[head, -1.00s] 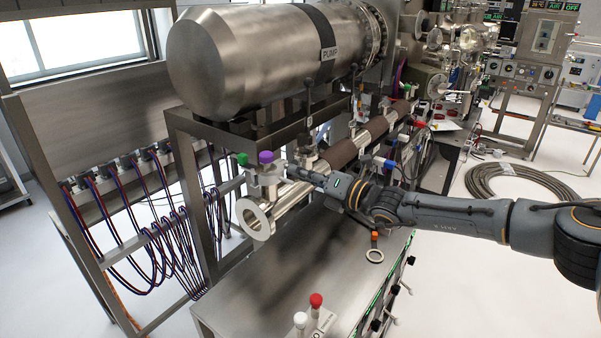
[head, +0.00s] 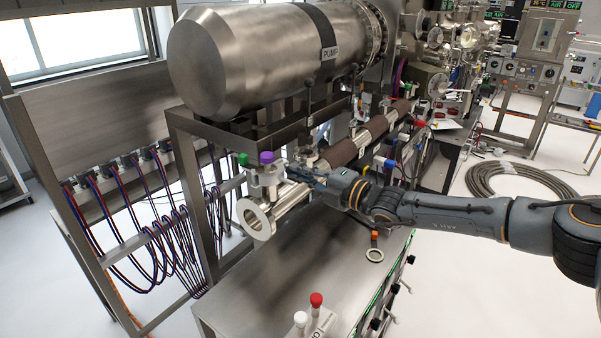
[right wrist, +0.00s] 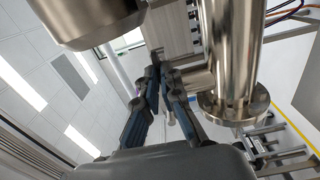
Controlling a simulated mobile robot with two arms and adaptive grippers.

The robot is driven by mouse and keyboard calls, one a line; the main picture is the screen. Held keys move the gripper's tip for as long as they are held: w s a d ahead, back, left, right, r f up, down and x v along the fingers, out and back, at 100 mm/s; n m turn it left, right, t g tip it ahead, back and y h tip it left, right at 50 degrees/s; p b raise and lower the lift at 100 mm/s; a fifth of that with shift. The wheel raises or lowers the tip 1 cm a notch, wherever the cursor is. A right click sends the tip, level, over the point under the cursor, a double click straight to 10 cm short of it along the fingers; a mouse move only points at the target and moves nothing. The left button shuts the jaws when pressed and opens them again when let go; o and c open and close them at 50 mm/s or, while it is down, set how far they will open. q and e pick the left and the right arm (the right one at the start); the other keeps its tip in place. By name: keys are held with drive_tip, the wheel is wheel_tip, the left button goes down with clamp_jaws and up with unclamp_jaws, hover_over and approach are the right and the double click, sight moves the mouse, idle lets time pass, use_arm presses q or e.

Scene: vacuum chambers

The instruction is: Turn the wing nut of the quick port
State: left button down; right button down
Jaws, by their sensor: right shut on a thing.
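My right gripper (head: 298,172) reaches in from the right to the metal pipe assembly, beside the valves with the purple knob (head: 266,157) and the green knob (head: 243,159). My left gripper is out of view.
The large pump cylinder (head: 250,55) hangs above on a metal frame (head: 195,190). The steel bench (head: 290,270) below is mostly clear.

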drive_tip(key=shift+f, duration=0.1)
idle(0.5)
drive_tip(key=c, duration=1.8)
unclamp_jaws()
drive_tip(key=v, duration=1.2)
